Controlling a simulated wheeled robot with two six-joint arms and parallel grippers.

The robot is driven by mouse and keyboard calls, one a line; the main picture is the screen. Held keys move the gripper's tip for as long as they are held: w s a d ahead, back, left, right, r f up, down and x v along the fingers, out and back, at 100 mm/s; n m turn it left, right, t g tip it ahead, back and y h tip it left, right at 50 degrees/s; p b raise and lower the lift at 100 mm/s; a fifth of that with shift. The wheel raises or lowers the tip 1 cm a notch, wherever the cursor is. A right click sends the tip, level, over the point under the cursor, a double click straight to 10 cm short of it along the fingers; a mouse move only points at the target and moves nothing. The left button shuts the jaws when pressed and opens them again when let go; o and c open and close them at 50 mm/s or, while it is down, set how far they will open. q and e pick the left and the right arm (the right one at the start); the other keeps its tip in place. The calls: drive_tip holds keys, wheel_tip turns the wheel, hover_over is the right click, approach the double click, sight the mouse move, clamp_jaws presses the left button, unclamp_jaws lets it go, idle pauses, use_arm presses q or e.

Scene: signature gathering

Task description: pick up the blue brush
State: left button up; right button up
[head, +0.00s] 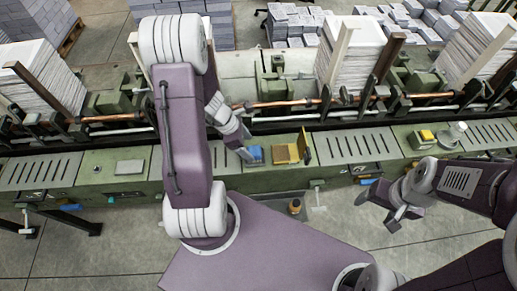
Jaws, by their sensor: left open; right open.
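A small blue item (255,154), which looks like the blue brush, lies on the green machine ledge near the picture's middle; its shape is too small to make out fully. My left gripper (246,154) is open, pointing down right beside the item's left side. I cannot tell whether it touches the item. My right gripper (392,215) is open and empty, low over the floor in front of the machine at the right.
A tan open box (287,153) stands just right of the blue item. Paper stacks (350,52) and a copper-coloured bar (285,103) stand behind.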

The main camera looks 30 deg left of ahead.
sight(254, 151)
use_arm(q)
drive_tip(key=shift+w+d+f, duration=0.1)
drive_tip(key=shift+d+f, duration=0.15)
drive_tip(key=shift+f, duration=0.4)
drive_tip(key=shift+w+a+f, duration=0.1)
drive_tip(key=shift+w+f, duration=0.1)
drive_tip(key=shift+w, duration=0.05)
drive_tip(key=x, duration=0.1)
drive_tip(key=b+x, duration=0.1)
drive_tip(key=x, duration=0.2)
drive_tip(key=shift+w+a+f, duration=0.2)
drive_tip(key=shift+w+f, duration=0.05)
drive_tip(key=shift+f, duration=0.2)
drive_tip(key=shift+d+f, duration=0.15)
